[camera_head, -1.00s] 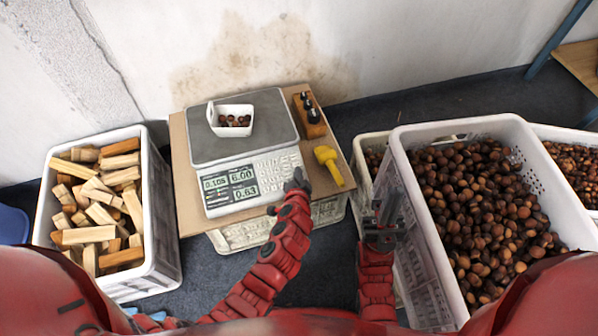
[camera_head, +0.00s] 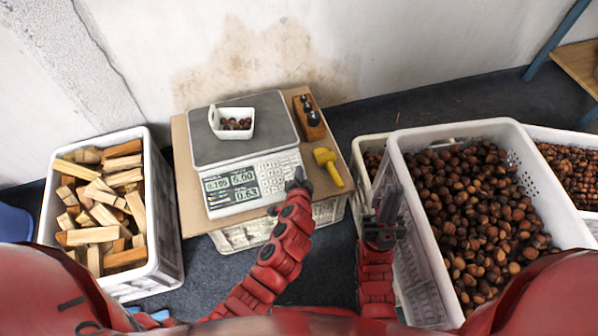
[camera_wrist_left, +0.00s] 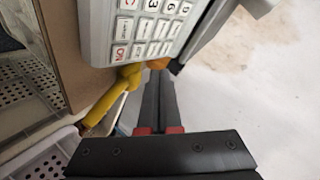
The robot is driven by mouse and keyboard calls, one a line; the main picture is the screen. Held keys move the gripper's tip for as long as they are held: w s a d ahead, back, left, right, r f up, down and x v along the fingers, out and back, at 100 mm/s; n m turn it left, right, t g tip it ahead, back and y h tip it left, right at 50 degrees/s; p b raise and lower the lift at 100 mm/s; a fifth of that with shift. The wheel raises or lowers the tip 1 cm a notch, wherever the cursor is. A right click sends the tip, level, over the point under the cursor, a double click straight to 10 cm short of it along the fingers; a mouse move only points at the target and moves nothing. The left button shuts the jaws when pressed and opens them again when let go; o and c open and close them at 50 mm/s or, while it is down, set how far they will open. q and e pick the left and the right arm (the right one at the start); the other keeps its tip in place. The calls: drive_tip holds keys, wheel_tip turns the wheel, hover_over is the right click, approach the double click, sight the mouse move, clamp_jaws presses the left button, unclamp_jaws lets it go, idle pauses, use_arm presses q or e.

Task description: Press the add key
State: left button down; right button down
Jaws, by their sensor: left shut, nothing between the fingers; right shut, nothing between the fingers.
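The scale (camera_head: 207,152) stands on a board, with a keypad (camera_head: 277,168) at the right of its front panel. The display (camera_head: 231,187) shows lit figures that look like 0.105, 6.00 and 0.63. My left gripper (camera_head: 298,180) is shut and empty at the keypad's right edge. In the left wrist view, its closed fingers (camera_wrist_left: 159,80) point toward the lower edge of the keypad (camera_wrist_left: 152,26). I cannot tell whether they touch a key, and the add key's label is not readable. My right gripper (camera_head: 384,215) is shut and empty beside the chestnut crate.
A white tub (camera_head: 236,134) of chestnuts sits on the scale's plate. A yellow tool (camera_head: 328,166) and a wooden block with dark pieces (camera_head: 309,118) lie right of it. A crate of wood (camera_head: 157,210) stands left; a large chestnut crate (camera_head: 414,226) stands right.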

use_arm(q)
drive_tip(key=r, duration=0.1)
drive_tip(key=s+r+p, duration=0.1)
drive_tip(key=shift+d+r, duration=0.15)
drive_tip(key=shift+r, duration=0.25)
idle(1.4)
